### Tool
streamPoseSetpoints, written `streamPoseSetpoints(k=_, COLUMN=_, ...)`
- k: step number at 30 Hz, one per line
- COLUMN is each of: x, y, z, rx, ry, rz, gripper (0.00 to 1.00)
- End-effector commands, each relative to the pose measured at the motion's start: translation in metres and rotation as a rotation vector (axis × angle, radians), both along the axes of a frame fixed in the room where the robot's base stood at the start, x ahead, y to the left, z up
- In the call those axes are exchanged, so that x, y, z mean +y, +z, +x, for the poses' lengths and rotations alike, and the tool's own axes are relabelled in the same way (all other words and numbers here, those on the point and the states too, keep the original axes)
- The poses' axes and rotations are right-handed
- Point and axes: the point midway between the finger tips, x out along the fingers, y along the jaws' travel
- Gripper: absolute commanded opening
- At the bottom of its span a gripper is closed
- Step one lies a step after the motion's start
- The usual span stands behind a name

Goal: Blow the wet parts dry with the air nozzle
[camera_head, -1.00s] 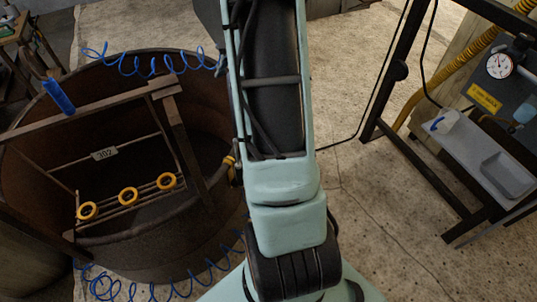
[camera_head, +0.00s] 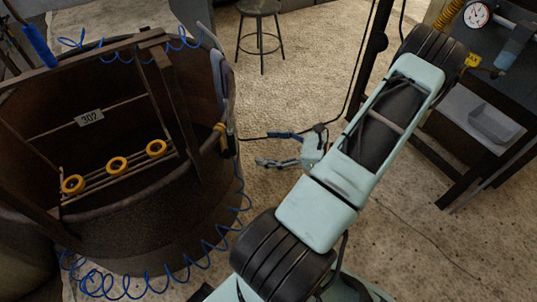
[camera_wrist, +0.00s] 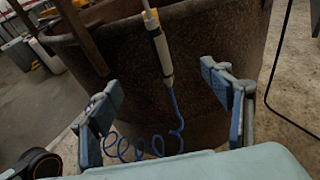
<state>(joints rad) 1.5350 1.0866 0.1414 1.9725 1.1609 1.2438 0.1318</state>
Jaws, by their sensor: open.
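Three yellow rings (camera_head: 117,166) sit in a row on a wire rack inside the rusty round tank; I cannot tell whether they are wet. A slim tool with a cream and dark handle, apparently the air nozzle (camera_wrist: 160,47), hangs upright against the tank's outer wall in the wrist view, a blue coiled hose below it. It shows at the tank's right rim in the head view (camera_head: 223,138). My gripper (camera_head: 262,149) is open and empty, to the right of the tank. In the wrist view its fingers (camera_wrist: 161,80) are spread either side of the tool's lower end, apparently short of it.
The rusty tank (camera_head: 140,225) fills the left, with a "302" plate (camera_head: 89,118) on the rack. A blue coiled hose (camera_head: 130,285) loops around its base. A stool (camera_head: 260,30) stands behind. A bench with a grey tray (camera_head: 497,122) and gauge (camera_head: 477,14) is at right.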

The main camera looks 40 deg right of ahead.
Motion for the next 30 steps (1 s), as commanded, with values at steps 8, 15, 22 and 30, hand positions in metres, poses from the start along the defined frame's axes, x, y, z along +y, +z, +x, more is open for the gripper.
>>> streamPoseSetpoints(k=8, x=0.011, y=-0.007, z=0.021, rx=-0.006, ry=-0.004, rz=0.006, gripper=0.72)
streamPoseSetpoints(k=15, x=0.026, y=-0.016, z=0.052, rx=-0.005, ry=-0.004, rz=0.005, gripper=0.72)
streamPoseSetpoints(k=22, x=0.041, y=-0.023, z=0.081, rx=-0.005, ry=-0.002, rz=0.004, gripper=0.72)
streamPoseSetpoints(k=30, x=0.052, y=-0.029, z=0.104, rx=-0.003, ry=-0.004, rz=0.004, gripper=0.72)
